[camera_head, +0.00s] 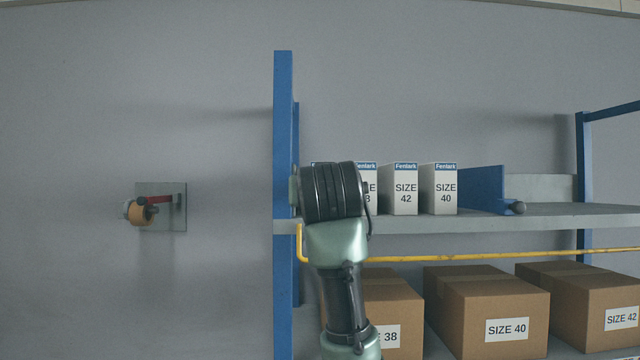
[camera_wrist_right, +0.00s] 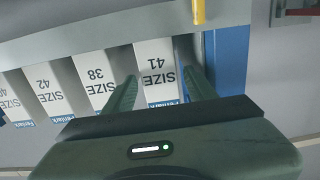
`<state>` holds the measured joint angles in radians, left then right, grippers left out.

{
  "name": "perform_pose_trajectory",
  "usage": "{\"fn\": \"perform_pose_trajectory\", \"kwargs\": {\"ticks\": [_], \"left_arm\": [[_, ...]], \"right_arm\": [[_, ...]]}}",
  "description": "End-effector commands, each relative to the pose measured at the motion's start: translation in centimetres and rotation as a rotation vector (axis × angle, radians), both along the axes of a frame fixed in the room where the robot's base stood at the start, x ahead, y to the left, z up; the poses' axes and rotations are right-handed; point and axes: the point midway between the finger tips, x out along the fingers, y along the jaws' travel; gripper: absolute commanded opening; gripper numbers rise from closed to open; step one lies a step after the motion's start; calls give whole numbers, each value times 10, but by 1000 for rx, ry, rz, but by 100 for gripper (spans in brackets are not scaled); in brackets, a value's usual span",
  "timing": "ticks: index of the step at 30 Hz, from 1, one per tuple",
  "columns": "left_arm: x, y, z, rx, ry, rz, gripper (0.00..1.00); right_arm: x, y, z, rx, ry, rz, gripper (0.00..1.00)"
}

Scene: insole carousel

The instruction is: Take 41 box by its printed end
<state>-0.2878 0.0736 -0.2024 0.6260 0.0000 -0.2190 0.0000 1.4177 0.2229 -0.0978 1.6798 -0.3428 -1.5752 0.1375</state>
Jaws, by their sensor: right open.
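The 41 box (camera_wrist_right: 155,62) is a white upright carton with a blue Fentark band and SIZE 41 printed on its end. It stands at the end of a row on the shelf, and in the wrist view it appears upside down. My right gripper (camera_wrist_right: 160,74) is open, with one finger on each side of this box's printed end; I cannot tell whether either finger touches it. In the head view my right wrist (camera_head: 335,195) covers nearly all of the 41 box. My left gripper is not in view.
The 38 box (camera_wrist_right: 98,78), 42 box (camera_head: 405,190) and 40 box (camera_head: 445,190) stand beside it. A blue shelf post (camera_head: 284,150) is close on its other side. A yellow rail (camera_head: 450,258) runs below the shelf edge, above brown cartons (camera_head: 490,310).

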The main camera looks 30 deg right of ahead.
Motion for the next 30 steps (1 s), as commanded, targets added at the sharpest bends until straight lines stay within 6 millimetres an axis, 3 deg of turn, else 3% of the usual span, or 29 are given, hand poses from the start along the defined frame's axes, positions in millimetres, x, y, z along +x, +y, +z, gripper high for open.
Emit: {"fn": "perform_pose_trajectory", "kwargs": {"ticks": [1, 8, 21, 30], "left_arm": [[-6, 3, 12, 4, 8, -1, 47], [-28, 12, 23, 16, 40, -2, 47], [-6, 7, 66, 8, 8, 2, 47], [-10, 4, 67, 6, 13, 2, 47]], "right_arm": [[9, -6, 5, 0, 6, -1, 56], [30, -19, 2, -1, 3, 0, 56], [68, -43, 4, 0, 5, 0, 56], [75, -47, -1, 1, 1, 1, 56]]}}
